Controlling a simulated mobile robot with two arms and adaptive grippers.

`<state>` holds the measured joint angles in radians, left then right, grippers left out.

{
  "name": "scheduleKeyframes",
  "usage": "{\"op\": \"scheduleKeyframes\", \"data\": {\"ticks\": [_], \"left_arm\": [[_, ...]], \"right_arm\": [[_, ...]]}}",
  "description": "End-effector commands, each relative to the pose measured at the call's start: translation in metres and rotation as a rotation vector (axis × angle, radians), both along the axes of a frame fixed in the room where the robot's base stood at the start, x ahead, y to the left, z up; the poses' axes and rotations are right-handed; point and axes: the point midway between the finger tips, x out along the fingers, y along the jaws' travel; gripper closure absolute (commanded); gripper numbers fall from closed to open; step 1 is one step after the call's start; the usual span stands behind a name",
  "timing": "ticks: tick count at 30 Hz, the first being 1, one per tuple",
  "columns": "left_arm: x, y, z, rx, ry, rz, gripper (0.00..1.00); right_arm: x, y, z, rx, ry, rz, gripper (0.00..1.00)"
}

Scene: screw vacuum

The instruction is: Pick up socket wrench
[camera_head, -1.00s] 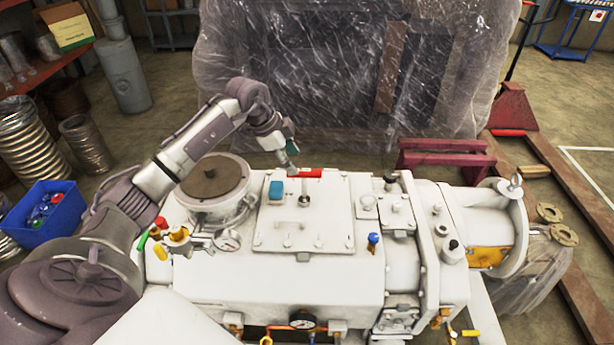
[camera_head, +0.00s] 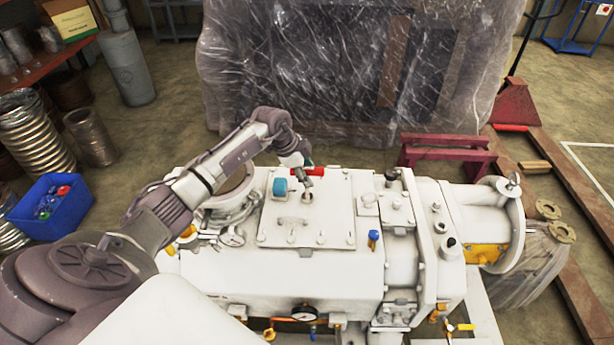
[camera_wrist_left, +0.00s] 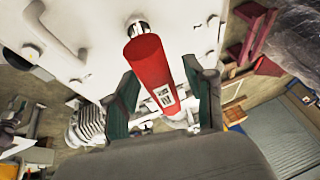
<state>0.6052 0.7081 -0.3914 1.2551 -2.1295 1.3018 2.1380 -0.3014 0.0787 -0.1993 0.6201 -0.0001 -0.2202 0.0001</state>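The socket wrench shows as a red handle (camera_head: 313,171) at the far edge of the white machine's top plate in the head view. In the left wrist view its thick red handle (camera_wrist_left: 157,72) runs up the picture, with a metal end at the top. My left gripper (camera_head: 307,178) is close by the handle in the head view. In the left wrist view the fingers of my left gripper (camera_wrist_left: 164,100) are open, one on each side of the lower handle, with gaps beside it. The wrench's far end is hard to make out. My right gripper is not in view.
A short metal post stands on the top plate (camera_head: 335,222). A round flanged port is to the left, partly behind my arm. A blue bin (camera_head: 52,208) stands at far left.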

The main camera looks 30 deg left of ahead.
Motion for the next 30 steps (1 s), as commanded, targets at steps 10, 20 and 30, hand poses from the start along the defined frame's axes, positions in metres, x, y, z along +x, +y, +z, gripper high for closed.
{"op": "scheduleKeyframes", "data": {"ticks": [10, 20, 30], "left_arm": [[0.0, 0.0, 0.0, 0.0, -0.001, 0.001, 1.0], [0.0, 0.0, 0.001, 0.0, -0.002, 0.001, 1.0], [0.001, 0.001, 0.019, 0.002, -0.006, 0.0, 1.0]], "right_arm": [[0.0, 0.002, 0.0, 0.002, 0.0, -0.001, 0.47], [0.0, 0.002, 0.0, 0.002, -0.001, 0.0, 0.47], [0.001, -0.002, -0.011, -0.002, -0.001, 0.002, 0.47]]}}
